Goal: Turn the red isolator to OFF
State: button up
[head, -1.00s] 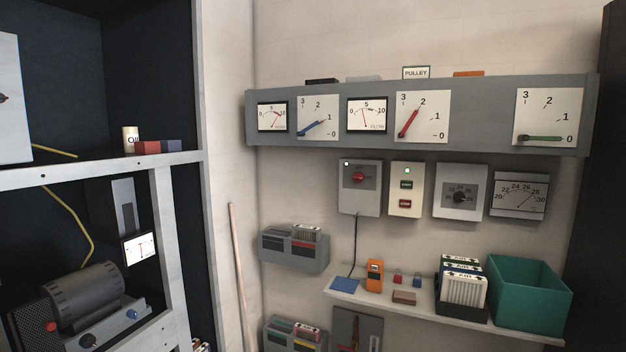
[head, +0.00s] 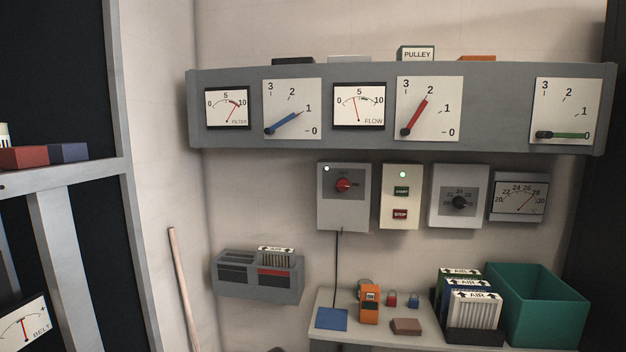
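The red isolator (head: 343,185) is a small red rotary knob on a grey wall box (head: 343,215), left of the start/stop box. Its pointer appears turned to the right; the small lettering around it is hard to read. A white lamp (head: 327,169) shows at the top left of the box. A dark cable hangs from the box down to the shelf. My gripper is not in view, and nothing touches the knob.
A grey gauge panel (head: 520,75) runs above the box. Right of it are the START/STOP box (head: 401,210), a thermostat (head: 459,215) and a dial (head: 520,212). Below, a shelf (head: 375,338) holds an orange meter (head: 369,303), filters and a green bin (head: 545,310). A rack stands left.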

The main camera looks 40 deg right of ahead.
aim_at(343, 185)
jog(key=i, duration=1.4)
jog(key=z, duration=1.8)
